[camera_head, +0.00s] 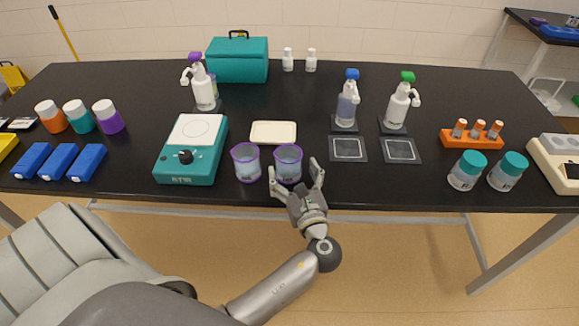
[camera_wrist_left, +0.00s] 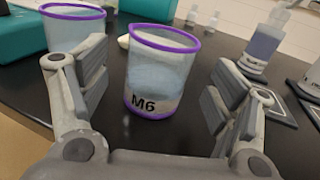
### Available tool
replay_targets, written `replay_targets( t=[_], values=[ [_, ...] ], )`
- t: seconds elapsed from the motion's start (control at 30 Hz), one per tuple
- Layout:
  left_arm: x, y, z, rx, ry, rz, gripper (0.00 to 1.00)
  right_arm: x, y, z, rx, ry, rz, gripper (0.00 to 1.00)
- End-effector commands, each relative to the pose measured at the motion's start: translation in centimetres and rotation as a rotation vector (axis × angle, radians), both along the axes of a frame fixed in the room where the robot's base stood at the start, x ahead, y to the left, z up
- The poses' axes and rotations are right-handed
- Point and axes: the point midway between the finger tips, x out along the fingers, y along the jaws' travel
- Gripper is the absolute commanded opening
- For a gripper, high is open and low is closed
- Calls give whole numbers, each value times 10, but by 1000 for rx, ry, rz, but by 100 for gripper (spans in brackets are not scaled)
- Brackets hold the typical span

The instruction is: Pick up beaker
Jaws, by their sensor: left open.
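Two clear beakers with purple rims stand upright near the front edge of the black table. The right beaker (camera_head: 288,163) is directly in front of my left gripper (camera_head: 296,178). In the left wrist view this beaker (camera_wrist_left: 157,75) is marked M6 and stands between and beyond the open fingers (camera_wrist_left: 160,100). It seems to hold pale blue contents. My left gripper is open, and its fingers are not closed on the beaker. The other beaker (camera_head: 246,162) stands just to the left; it also shows in the left wrist view (camera_wrist_left: 72,25), behind the left finger. My right gripper is not in view.
A teal stirrer (camera_head: 191,150) stands left of the beakers. A cream tray (camera_head: 273,133) lies behind them. Black square pads (camera_head: 348,149) and spray bottles (camera_head: 347,100) are to the right. An orange rack (camera_head: 471,140) and teal-lidded jars (camera_head: 467,170) are farther right.

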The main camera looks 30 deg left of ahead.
Motion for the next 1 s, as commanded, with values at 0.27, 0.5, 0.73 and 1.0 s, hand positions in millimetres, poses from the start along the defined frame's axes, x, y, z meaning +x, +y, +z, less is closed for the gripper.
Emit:
replay_targets(
  t=[0.27,0.5,0.73,1.0],
  values=[
    [27,30,1,2,-1,0,83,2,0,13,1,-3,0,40],
    [32,36,-1,-1,0,-1,83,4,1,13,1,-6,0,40],
    [32,36,-1,-1,1,-1,65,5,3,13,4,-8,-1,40],
    [32,36,-1,-1,1,-1,30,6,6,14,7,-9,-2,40]
  ],
)
